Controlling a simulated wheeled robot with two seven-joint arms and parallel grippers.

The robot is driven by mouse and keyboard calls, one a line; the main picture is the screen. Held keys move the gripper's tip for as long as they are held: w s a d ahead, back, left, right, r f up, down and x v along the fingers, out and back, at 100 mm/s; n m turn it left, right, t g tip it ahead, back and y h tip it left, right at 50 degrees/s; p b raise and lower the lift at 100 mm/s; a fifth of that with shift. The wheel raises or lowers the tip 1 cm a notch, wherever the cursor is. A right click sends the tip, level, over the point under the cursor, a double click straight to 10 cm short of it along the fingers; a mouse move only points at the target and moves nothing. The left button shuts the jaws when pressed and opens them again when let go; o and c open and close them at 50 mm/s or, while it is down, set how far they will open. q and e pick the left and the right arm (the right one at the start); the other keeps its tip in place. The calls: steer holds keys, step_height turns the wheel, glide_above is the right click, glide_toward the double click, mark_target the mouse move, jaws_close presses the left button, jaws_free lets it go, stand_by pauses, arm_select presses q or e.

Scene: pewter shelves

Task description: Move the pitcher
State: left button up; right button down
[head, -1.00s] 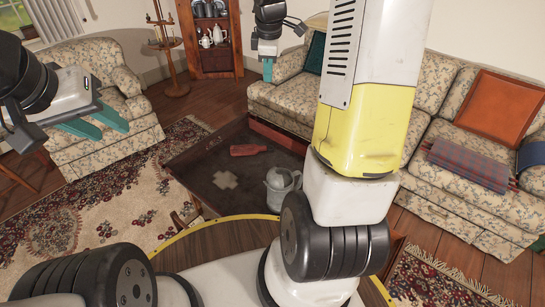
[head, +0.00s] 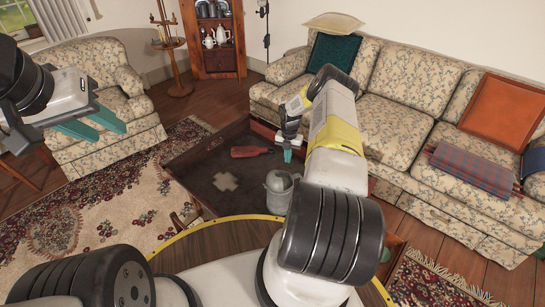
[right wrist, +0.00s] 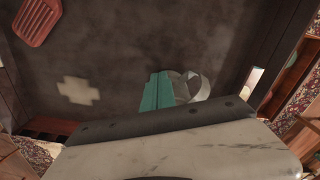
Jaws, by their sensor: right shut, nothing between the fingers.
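A grey metal pitcher (head: 274,188) stands on the dark low table, partly hidden behind my right arm in the head view. My right gripper (head: 288,156), with teal fingers, points down above the table, close to the pitcher. In the right wrist view the shut, empty right fingers (right wrist: 157,92) overlap the left side of the pitcher (right wrist: 194,84), whose round top shows from above. I cannot tell whether they touch it. My left gripper (head: 112,131) is open and empty, high at the left, well away from the table.
The table (head: 195,165) has raised edges. A red slotted object (head: 251,151) and a pale cross-shaped patch (head: 225,181) lie on it, left of the pitcher. A floral sofa (head: 390,100) stands behind, an armchair (head: 95,75) at back left. More pitchers (head: 222,35) stand in a cabinet.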

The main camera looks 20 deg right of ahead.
mark_target(285, 179)
steer(key=shift+s+a+f, duration=0.4)
steer(key=shift+s+f, duration=0.15)
steer(key=shift+f, duration=1.15)
steer(key=shift+s+a+f, duration=0.45)
steer(key=shift+s+f, duration=0.15)
steer(key=shift+f, duration=1.1)
steer(key=shift+s+a+f, duration=0.4)
steer(key=shift+s+f, duration=0.15)
steer(key=shift+f, duration=1.15)
